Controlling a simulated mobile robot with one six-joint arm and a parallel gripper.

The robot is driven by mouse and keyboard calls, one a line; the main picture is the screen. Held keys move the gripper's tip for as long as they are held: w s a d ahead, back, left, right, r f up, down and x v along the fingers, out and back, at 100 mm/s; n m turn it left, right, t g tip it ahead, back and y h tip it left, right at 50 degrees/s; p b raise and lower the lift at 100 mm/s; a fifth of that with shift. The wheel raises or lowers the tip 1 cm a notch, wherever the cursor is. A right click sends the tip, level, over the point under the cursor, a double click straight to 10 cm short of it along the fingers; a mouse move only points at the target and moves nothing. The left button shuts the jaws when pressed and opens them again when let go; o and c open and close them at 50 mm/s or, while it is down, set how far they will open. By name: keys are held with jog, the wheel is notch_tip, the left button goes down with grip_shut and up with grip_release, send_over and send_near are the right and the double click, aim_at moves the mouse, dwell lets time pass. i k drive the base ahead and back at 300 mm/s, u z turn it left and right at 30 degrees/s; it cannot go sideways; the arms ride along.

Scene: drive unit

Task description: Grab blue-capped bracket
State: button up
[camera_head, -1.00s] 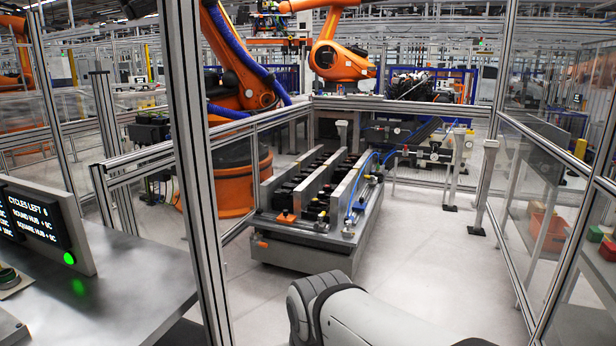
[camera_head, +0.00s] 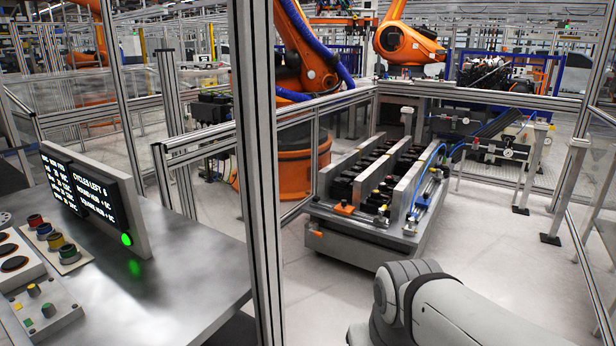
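A small plate (camera_head: 74,264) on the metal table at the left carries a row of colored round caps. A blue-topped piece (camera_head: 45,231) stands in this row, between a red cap (camera_head: 35,220) and a yellow one (camera_head: 56,241). It is small, and I cannot tell whether it is a bracket. My gripper is out of view; only a grey link of my arm shows at the lower right, far from the row.
A display panel (camera_head: 92,207) stands on the table (camera_head: 190,285). A control box (camera_head: 50,314) lies at its front left. A metal fence post (camera_head: 256,180) rises beside the table. A cart (camera_head: 362,239) with dark parts stands inside the fence. Pale floor is clear around the cart.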

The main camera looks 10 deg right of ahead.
aim_at(445, 171)
jog(key=z, duration=0.55)
jog(key=i, duration=1.6)
jog(key=z, duration=1.1)
jog(key=i, duration=1.55)
jog(key=z, duration=0.25)
jog(key=i, duration=3.2)
jog(key=u, duration=0.75)
jog(key=i, duration=1.55)
jog(key=u, duration=0.8)
jog(key=i, duration=1.15)
jog(key=u, duration=0.45)
